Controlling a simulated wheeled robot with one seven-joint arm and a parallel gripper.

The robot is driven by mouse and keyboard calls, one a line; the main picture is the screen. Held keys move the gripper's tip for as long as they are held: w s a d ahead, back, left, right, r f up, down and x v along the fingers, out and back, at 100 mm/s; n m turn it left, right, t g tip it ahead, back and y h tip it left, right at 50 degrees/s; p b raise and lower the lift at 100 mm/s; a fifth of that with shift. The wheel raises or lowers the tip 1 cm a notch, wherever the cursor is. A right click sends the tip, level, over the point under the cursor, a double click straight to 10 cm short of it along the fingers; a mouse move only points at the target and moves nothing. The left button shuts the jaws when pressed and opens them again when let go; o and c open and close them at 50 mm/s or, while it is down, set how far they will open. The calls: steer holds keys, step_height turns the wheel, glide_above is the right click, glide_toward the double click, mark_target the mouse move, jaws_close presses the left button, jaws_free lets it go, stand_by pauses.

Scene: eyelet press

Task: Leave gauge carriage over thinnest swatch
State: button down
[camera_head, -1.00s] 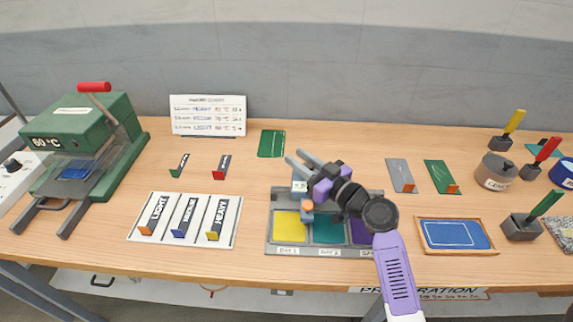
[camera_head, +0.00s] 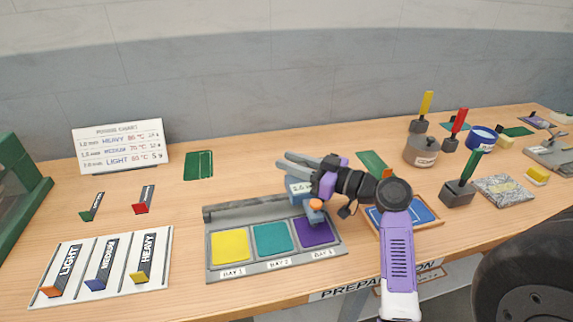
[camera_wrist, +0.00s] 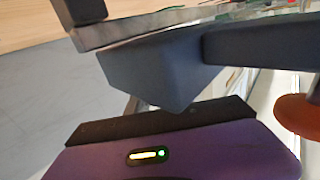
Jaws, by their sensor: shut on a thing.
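The gauge carriage (camera_head: 299,188) is a blue-grey block with a small display and an orange knob. It sits at the right part of the grey rail, behind and above the purple swatch (camera_head: 315,232) in bay 3. The teal swatch (camera_head: 272,237) is in bay 2 and the yellow swatch (camera_head: 230,246) in bay 1. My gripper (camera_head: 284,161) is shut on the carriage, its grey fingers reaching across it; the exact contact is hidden. In the wrist view, a blue-grey block (camera_wrist: 150,75) and the orange knob (camera_wrist: 298,118) show close up. The display reading is too small to be sure of.
A white board (camera_head: 103,262) with LIGHT, MEDIUM and HEAVY tools lies at the left. A chart (camera_head: 120,146) stands behind. A blue framed pad (camera_head: 425,213), a grey pot (camera_head: 421,150) and brush stands are at the right. The table behind the rail is mostly clear.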

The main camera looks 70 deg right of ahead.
mark_target(308, 191)
steer(key=shift+s+d, duration=0.2)
steer(key=c, duration=1.1)
jaws_free()
steer(key=shift+c, duration=0.2)
steer(key=s+a+b, duration=0.1)
steer(key=s, duration=0.6)
steer(key=shift+s, duration=0.4)
